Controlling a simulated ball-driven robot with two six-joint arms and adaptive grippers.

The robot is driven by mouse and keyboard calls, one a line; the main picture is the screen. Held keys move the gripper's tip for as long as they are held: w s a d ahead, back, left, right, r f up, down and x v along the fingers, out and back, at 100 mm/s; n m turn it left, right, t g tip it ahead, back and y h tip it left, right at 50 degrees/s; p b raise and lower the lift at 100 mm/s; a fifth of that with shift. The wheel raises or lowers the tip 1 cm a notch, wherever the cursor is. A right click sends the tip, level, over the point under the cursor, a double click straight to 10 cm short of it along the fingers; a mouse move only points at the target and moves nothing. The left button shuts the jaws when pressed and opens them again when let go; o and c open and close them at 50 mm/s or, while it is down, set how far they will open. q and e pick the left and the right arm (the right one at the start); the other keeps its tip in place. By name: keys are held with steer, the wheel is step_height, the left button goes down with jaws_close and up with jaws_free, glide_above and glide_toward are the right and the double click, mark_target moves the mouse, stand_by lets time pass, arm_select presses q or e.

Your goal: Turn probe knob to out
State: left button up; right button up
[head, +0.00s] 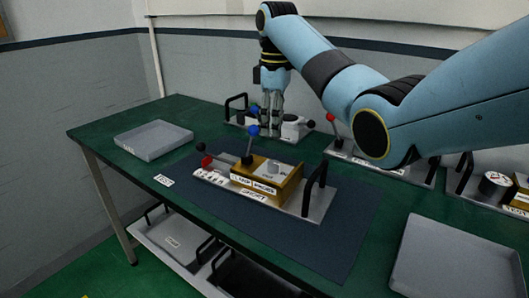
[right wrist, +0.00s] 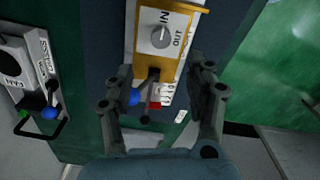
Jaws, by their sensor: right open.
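The probe knob (head: 272,168) is a round grey knob on top of a brass-coloured box (head: 285,188) in the middle of the dark mat. In the right wrist view the knob (right wrist: 161,37) sits between the printed words IN and OUT; I cannot clearly tell which its pointer faces. My right gripper (head: 271,130) hangs fingers down behind the box in the head view. In the right wrist view its fingers (right wrist: 160,72) are spread and empty, short of the knob. My left gripper is not in view.
Other panels line the table's back. Grey trays lie at left (head: 153,140) and right (head: 455,262).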

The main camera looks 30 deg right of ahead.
glide_above(275, 163)
step_height(275, 163, down, 6)
steer(key=shift+r, duration=0.2)
step_height(275, 163, down, 3)
steer(key=shift+w, duration=0.1)
steer(key=shift+f, duration=0.9)
steer(key=shift+c, duration=0.3)
steer(key=c, duration=0.4)
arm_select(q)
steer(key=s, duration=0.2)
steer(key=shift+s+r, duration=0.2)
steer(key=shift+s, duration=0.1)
arm_select(e)
jaws_close()
